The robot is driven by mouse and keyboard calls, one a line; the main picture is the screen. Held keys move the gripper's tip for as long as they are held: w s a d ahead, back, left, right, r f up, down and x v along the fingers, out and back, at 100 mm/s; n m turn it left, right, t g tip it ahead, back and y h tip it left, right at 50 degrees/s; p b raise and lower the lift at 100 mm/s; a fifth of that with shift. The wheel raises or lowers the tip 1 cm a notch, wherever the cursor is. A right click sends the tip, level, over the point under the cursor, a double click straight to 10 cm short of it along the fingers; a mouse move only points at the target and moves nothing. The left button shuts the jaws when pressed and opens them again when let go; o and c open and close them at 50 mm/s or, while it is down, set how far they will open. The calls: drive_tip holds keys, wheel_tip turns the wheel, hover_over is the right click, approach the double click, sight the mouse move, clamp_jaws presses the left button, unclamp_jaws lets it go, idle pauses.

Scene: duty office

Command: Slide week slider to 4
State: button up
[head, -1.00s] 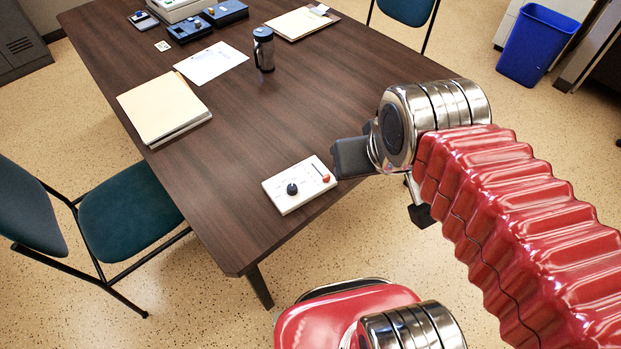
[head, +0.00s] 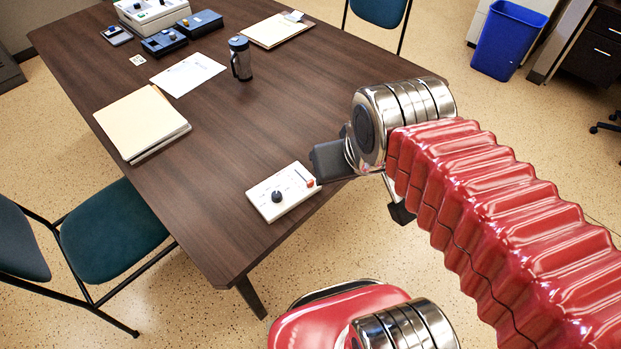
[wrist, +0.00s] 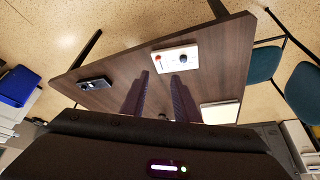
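The white control box (head: 265,203) lies near the front edge of the table. It carries a dark round knob (head: 277,196) and a slider with a red handle (head: 310,182), which sits at the near-right end of its slot. The scale marks are too small to read. My gripper (head: 318,165) is just beyond the box's right end, partly seen from behind. In the wrist view the two dark fingers of my gripper (wrist: 161,76) are apart with nothing between them. The box (wrist: 172,67) and red handle (wrist: 158,58) show beyond the fingertips.
The dark table (head: 215,135) also holds a folder stack (head: 140,122), a paper (head: 188,74), a travel mug (head: 240,60), a clipboard (head: 275,31) and devices at the far end. A teal chair (head: 110,230) stands at left. Table around the box is clear.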

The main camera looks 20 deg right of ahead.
drive_tip(key=w+f+g, duration=0.3)
drive_tip(key=w+f, duration=0.1)
drive_tip(key=f, duration=0.1)
drive_tip(key=m+g, duration=0.2)
drive_tip(key=m, duration=1.1)
hover_over(310, 181)
wheel_tip(310, 181, down, 8)
drive_tip(key=shift+f, duration=0.15)
drive_tip(key=shift+f, duration=0.1)
wheel_tip(310, 181, down, 14)
drive_tip(key=shift+r, duration=0.15)
drive_tip(key=shift+c, duration=0.7)
clamp_jaws()
idle(0.5)
